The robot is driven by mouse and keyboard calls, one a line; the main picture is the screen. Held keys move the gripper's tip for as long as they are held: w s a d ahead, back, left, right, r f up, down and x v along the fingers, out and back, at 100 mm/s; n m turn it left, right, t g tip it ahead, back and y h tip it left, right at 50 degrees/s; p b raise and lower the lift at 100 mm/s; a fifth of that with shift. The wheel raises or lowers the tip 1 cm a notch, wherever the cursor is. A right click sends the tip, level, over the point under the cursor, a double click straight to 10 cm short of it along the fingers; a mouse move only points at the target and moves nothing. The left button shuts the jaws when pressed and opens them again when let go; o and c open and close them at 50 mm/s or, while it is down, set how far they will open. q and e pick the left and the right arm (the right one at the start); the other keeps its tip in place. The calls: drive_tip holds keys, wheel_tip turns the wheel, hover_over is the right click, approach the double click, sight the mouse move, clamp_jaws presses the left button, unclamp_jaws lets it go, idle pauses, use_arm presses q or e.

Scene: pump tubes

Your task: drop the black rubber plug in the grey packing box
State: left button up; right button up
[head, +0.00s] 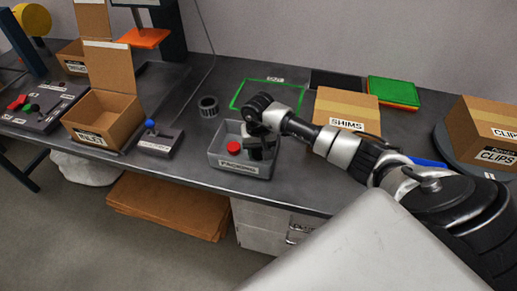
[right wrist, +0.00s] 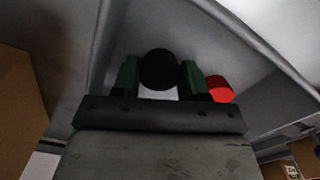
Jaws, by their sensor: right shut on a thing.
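The grey packing box (head: 215,157) stands near the table's front edge with its label facing front. My right gripper (head: 258,148) is over the right part of the box, pointing down, its fingertips low by the opening. In the right wrist view my right gripper (right wrist: 158,80) is shut on the black rubber plug (right wrist: 158,68), which shows as a round black end between the greenish fingers. The plug is hard to tell from the dark gripper in the head view. My left gripper is not in view.
A red round piece (head: 234,147) is in the box, left of my gripper; it also shows in the right wrist view (right wrist: 220,88). A dark ribbed ring (head: 208,106) stands behind the box. A shims carton (head: 346,106) is to the right, an open inlet carton (head: 103,118) to the left.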

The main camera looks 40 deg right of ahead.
sight(258, 151)
drive_tip(key=shift+f, duration=0.2)
drive_tip(key=o, duration=0.6)
drive_tip(key=shift+r, duration=0.1)
drive_tip(key=shift+r, duration=0.55)
wheel_tip(258, 151, up, 11)
drive_tip(key=shift+r+b, duration=0.15)
drive_tip(key=shift+b, duration=0.85)
